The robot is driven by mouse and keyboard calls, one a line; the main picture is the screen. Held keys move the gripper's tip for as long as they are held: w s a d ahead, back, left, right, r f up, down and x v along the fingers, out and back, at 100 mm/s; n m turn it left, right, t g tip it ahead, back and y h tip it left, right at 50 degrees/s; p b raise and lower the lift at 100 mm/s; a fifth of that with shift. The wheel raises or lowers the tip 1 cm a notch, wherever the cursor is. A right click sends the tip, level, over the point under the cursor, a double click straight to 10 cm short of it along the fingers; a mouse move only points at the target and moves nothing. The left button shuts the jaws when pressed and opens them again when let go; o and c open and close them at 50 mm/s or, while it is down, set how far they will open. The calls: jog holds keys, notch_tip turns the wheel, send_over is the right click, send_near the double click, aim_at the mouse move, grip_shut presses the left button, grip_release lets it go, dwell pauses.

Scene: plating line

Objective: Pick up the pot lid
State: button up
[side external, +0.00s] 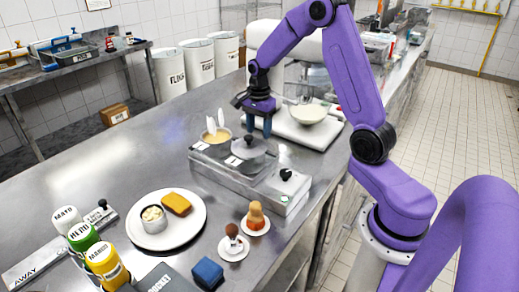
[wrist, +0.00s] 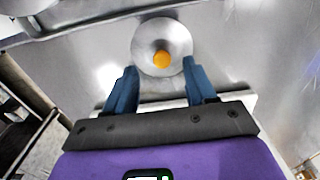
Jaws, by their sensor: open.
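In the wrist view, a round silver disc (wrist: 145,46) with an orange centre lies ahead of my gripper (wrist: 160,72), roughly centred between the fingers. I cannot tell whether the fingers touch the lid. Another dark knob (side external: 286,174) stands on the right end of the warmer.
An open pot (side external: 216,136) with yellowish contents and upright white utensils stands left of the lid. A pale bowl (side external: 307,114) is behind on a white scale-like base. A plate with food (side external: 178,235), small saucers and bottles (side external: 104,262) occupy the front. Counter left of the warmer is clear.

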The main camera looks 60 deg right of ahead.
jog(key=shift+w+d+f, duration=0.1)
jog(key=shift+d+f, duration=0.05)
jog(key=shift+f, duration=0.95)
jog(key=shift+d+f, duration=0.15)
jog(key=shift+f, duration=0.95)
grip_shut()
jog(key=shift+r, duration=0.15)
